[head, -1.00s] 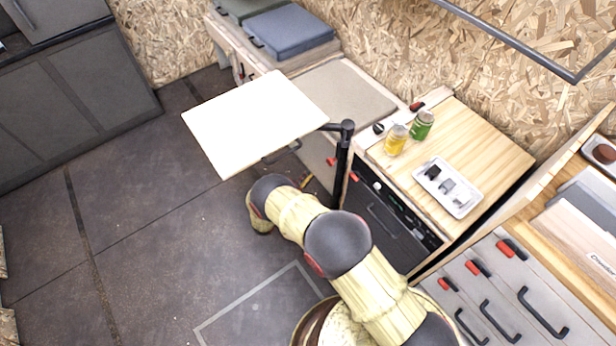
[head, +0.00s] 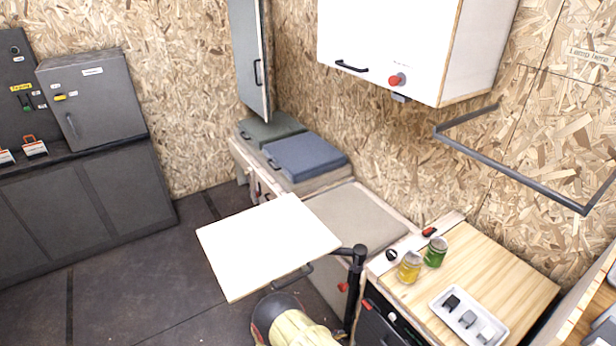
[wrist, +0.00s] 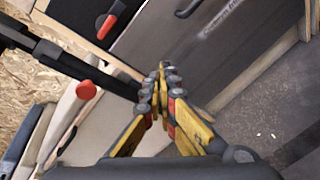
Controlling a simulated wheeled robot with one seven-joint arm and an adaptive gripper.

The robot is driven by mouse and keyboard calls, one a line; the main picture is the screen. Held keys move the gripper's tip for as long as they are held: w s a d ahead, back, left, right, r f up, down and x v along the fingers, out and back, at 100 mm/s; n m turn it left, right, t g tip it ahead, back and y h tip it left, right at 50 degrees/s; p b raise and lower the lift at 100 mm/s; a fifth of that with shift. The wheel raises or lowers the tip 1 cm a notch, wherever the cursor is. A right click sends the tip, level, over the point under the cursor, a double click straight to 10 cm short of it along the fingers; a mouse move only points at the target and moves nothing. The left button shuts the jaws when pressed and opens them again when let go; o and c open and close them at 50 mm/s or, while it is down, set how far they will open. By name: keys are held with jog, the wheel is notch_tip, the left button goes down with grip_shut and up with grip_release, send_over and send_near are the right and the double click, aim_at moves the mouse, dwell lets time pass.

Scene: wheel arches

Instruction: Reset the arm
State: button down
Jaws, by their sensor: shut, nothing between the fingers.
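My arm (head: 292,322) shows at the bottom edge of the head view, partly under the near edge of the white swivel table top. My gripper is not seen in the head view. In the wrist view my gripper (wrist: 161,70) has its yellow and black fingers together, with nothing between them. It points toward a grey cabinet front (wrist: 190,45), and I cannot tell the distance.
The white table top (head: 268,245) sits on a black post (head: 355,290) close to my arm. A wooden counter (head: 500,275) holds a yellow jar (head: 409,267), a green jar (head: 435,251) and a white tray (head: 470,318). Dark floor (head: 120,290) is open at left.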

jog(key=s+d+r+m+y+p, duration=0.1)
jog(key=s+r+m+y, duration=0.3)
jog(key=r, duration=1.6)
jog(key=s+d+r+m+y+p, duration=0.1)
jog(key=s+d+r+m+y, duration=0.3)
jog(key=s+r, duration=0.9)
jog(key=s+d+r+m+g+y+p, duration=0.1)
jog(key=s+r+m, duration=0.5)
jog(key=r, duration=2.3)
jog(key=s+d+y+p, duration=0.1)
jog(key=s+d+y, duration=0.1)
jog(key=s+y, duration=0.1)
jog(key=shift+r+m, duration=0.2)
jog(key=shift+m, duration=0.2)
